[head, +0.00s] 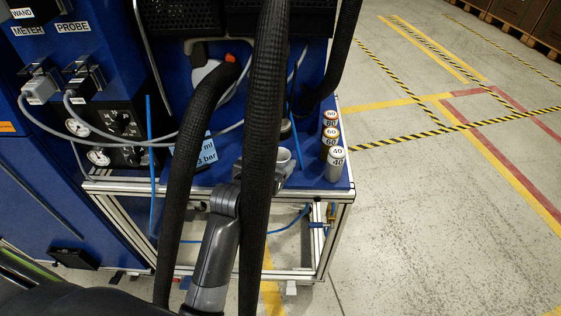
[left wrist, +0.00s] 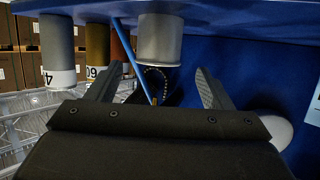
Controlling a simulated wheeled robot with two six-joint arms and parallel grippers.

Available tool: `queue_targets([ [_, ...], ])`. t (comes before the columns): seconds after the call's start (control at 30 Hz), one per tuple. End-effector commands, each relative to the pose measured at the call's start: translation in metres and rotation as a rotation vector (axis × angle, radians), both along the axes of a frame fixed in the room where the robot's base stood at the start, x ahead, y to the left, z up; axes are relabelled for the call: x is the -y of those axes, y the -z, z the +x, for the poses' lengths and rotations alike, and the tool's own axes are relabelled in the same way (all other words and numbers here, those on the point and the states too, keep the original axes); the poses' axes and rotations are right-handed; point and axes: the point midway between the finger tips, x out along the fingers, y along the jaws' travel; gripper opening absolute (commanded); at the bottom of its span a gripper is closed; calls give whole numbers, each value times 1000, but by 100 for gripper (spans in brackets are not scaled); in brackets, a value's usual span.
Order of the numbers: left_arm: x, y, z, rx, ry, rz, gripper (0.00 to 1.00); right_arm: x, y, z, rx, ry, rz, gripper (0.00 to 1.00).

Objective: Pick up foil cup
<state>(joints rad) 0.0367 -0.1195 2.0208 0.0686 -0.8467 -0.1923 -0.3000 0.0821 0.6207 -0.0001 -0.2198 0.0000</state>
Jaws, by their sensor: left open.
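The foil cup (left wrist: 160,42) is a plain silver cylinder in the left wrist view, where the scene appears upside down. It stands on the blue bench top. My left gripper is open, its two fingers (left wrist: 158,74) spread to either side below the cup in that picture. The cup lies ahead, roughly between the tips, and no grip on it shows. In the head view a grey round rim, seemingly the cup (head: 284,157), shows just beyond my left gripper (head: 268,172), which a thick black hose partly hides. My right gripper is not in view.
Canisters marked 80 (head: 330,118), 60 (head: 329,140) and 40 (head: 336,164) stand right of the cup near the bench's right edge. Black hoses (head: 262,130) hang across the front. A thin blue rod (left wrist: 133,58) and a bead chain (left wrist: 158,80) show near the fingers.

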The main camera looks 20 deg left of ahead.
Motion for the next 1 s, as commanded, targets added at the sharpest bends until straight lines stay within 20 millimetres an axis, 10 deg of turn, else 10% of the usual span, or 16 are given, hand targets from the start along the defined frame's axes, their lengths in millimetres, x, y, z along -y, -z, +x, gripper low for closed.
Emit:
queue_targets([
  [0.67, 7, 22, 42, 0, 0, -1, 74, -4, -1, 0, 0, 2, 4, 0],
  [1.0, 7, 22, 41, 0, 0, -1, 32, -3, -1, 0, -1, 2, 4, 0],
])
